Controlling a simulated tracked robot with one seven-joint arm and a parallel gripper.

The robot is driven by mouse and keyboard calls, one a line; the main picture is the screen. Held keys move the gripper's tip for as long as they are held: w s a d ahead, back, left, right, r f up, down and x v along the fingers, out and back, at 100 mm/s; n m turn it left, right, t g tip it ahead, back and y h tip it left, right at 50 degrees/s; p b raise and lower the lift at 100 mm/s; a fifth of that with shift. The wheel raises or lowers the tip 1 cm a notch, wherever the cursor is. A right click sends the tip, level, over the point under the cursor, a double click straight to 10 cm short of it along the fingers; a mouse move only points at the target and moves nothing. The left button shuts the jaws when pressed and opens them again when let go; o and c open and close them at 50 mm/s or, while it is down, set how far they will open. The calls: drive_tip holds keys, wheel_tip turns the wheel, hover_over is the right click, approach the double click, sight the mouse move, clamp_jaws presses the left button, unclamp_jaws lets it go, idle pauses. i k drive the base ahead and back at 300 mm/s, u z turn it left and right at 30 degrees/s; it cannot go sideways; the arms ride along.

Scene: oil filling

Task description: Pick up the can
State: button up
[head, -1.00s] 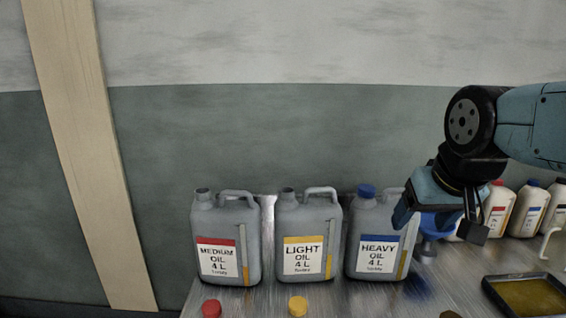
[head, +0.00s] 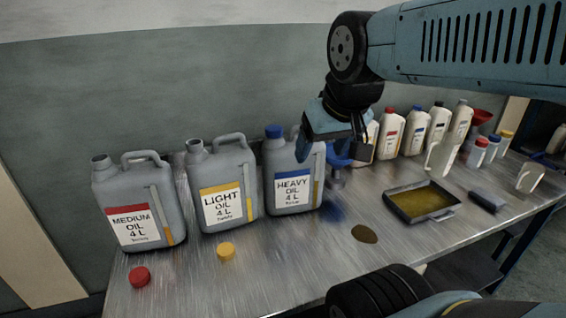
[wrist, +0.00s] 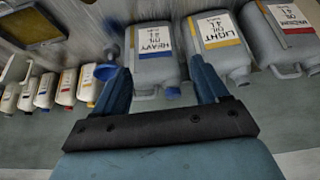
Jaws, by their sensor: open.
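Three grey jerrycans stand in a row on the metal table: MEDIUM OIL (head: 165,190) with a red label band, LIGHT OIL (head: 245,165) with a yellow one, and HEAVY OIL (head: 283,160) with a blue one and a blue cap. The other two have open necks. My gripper (head: 332,150) is open and empty at the right of the heavy can's top, hiding part of its handle. In the wrist view, the heavy can (wrist: 155,60) shows between and beyond my spread fingers (wrist: 163,84). I cannot tell whether they touch it.
A blue funnel-like thing (head: 340,162) stands right of the heavy can, close to my gripper. Red (head: 139,277) and yellow (head: 226,252) caps lie in front. An oil puddle (head: 365,234), oil tray (head: 391,207) and several white bottles (head: 389,135) are to the right. A wall stands behind.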

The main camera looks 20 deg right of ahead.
sight(290, 186)
drive_tip(key=u, duration=0.1)
drive_tip(key=k, duration=0.5)
drive_tip(key=u, duration=1)
drive_tip(key=k, duration=0.95)
drive_tip(key=z, duration=0.6)
drive_tip(key=i, duration=1)
drive_tip(key=u, duration=0.05)
